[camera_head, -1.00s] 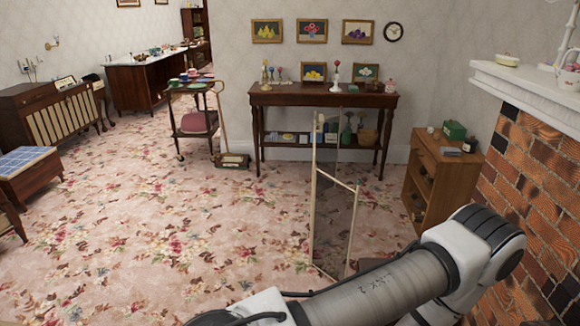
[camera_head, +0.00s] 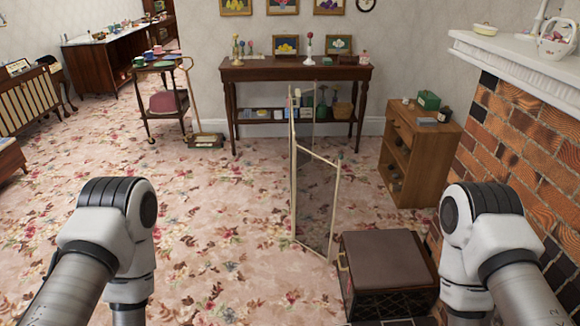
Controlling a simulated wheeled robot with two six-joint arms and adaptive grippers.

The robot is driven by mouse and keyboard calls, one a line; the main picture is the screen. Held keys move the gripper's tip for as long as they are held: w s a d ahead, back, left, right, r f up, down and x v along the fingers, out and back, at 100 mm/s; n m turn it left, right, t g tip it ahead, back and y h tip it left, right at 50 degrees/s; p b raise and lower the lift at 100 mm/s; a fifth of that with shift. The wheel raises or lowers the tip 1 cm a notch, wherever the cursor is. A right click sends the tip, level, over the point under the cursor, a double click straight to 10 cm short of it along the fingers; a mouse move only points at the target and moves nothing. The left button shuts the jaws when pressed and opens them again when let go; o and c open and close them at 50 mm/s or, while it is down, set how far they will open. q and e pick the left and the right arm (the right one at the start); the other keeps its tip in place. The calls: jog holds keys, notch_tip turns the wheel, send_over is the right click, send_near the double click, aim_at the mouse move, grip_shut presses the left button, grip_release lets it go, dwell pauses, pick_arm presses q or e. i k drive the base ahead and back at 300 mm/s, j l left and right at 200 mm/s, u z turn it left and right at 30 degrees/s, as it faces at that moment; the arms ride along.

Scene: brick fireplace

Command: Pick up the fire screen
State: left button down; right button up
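The fire screen (camera_head: 316,201) stands upright on the floral carpet near the middle of the head view. It has pale thin frames and see-through dark panels, folded at an angle. It stands apart from both of my arms. My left arm comes in at the lower left and my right arm at the lower right, one on each side of the screen and nearer to me. Both grippers are out of the picture below the bottom edge, so their fingers are hidden.
A dark box with a brown padded top (camera_head: 386,260) sits just right of the screen's foot. A small wooden shelf unit (camera_head: 428,158) and the brick fireplace (camera_head: 512,140) stand on the right. A console table (camera_head: 296,74) is behind. The carpet (camera_head: 215,230) left of the screen is clear.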

aim_at(298, 93)
jog(key=i+l+u, duration=0.1)
jog(key=i+u, duration=0.4)
jog(key=i, duration=1)
jog(key=i+j+u, duration=0.1)
jog(key=i+u, duration=0.15)
jog(key=i, duration=0.5)
jog(key=i+u, duration=0.3)
jog(key=i, duration=0.5)
jog(key=i+z, duration=0.25)
jog(key=z, duration=0.15)
jog(key=i+j+z, duration=0.15)
jog(key=z, duration=0.25)
jog(key=i+j+z, duration=0.2)
jog(key=z, duration=0.2)
jog(key=i+j+z, duration=0.4)
jog(key=k+l, duration=0.1)
